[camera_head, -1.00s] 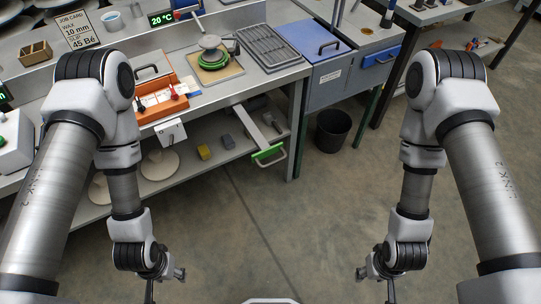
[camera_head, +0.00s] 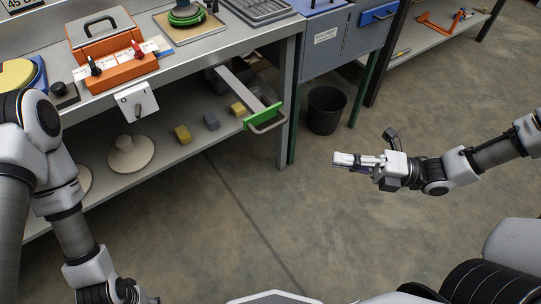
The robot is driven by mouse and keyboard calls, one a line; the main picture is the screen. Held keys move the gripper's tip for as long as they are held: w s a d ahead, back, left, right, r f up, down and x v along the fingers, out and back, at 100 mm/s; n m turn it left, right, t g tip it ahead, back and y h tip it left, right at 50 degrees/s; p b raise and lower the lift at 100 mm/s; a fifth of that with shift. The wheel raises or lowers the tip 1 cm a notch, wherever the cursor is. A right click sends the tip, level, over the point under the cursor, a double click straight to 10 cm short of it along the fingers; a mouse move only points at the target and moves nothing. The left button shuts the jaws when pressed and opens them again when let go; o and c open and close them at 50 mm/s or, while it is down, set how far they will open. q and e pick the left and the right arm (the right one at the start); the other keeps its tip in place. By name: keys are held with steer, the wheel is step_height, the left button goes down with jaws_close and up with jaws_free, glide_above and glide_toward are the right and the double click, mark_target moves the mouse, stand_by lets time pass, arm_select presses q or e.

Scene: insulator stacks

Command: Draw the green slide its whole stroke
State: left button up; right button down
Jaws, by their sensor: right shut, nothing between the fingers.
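The green slide (camera_head: 263,117) is a green-fronted piece with a grey loop handle, on a pale bar that sticks out under the bench top at its right end. My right gripper (camera_head: 337,160) is shut and empty, pointing left over the floor. It is apart from the slide, to its right and a little lower in the picture. My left gripper (camera_head: 150,299) only just shows at the bottom edge, far from the slide; its fingers are cut off.
The steel bench has a leg (camera_head: 287,100) just right of the slide. A black bin (camera_head: 325,110) stands by the blue-grey cabinet (camera_head: 325,45). The lower shelf holds a cream disc (camera_head: 130,155) and small yellow and grey blocks (camera_head: 183,134). The floor in front is clear.

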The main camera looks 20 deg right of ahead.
arm_select(q)
step_height(320, 180, down, 7)
steer(key=b, duration=0.5)
steer(key=shift+b, duration=0.3)
arm_select(e)
steer(key=w+a+r, duration=0.2)
steer(key=w+a, duration=0.6)
steer(key=a, duration=0.1)
steer(key=shift+a+t, duration=0.25)
steer(key=shift+t, duration=0.05)
arm_select(q)
steer(key=shift+f, duration=0.1)
arm_select(e)
steer(key=shift+w, duration=0.15)
